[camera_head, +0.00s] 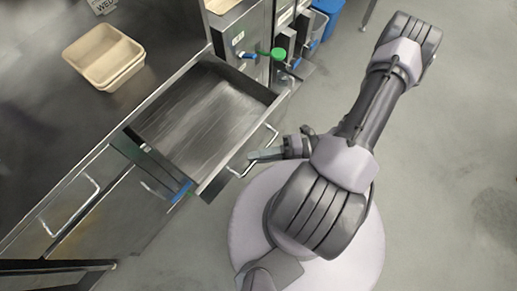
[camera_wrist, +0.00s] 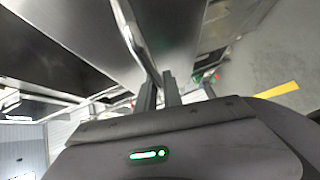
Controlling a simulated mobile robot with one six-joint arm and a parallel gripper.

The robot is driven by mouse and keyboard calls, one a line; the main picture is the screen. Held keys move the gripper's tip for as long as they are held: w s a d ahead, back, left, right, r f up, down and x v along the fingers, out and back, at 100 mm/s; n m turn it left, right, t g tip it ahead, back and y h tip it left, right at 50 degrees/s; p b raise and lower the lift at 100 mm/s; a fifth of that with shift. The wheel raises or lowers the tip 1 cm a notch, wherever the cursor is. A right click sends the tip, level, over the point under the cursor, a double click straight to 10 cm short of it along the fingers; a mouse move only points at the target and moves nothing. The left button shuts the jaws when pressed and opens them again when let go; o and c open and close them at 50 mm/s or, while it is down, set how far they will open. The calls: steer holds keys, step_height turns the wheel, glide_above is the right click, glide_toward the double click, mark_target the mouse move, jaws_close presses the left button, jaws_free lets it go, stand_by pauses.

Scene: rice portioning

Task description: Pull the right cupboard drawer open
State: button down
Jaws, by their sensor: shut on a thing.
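The right cupboard drawer (camera_head: 205,112) is pulled well out from under the steel counter, and its inside looks empty. Its bar handle (camera_head: 266,138) runs along the drawer front. My gripper (camera_head: 256,156) is at the near part of this handle and is shut on it. In the wrist view, my two fingers (camera_wrist: 160,88) stand upright at the lower end of the handle bar (camera_wrist: 132,35). The exact contact between fingers and bar is small and partly hidden.
A stack of beige trays (camera_head: 104,56) sits on the dark counter top (camera_head: 40,125). A closed front with another handle (camera_head: 72,205) is to the left. Dispensers with blue and green parts (camera_head: 278,55) stand behind the drawer. Grey floor (camera_head: 450,140) is clear on the right.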

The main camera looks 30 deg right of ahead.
steer(key=c, duration=1.5)
jaws_free()
steer(key=shift+d, duration=0.1)
steer(key=p+v, duration=0.3)
steer(key=v, duration=1.4)
steer(key=shift+s, duration=0.15)
steer(key=shift+d, duration=0.1)
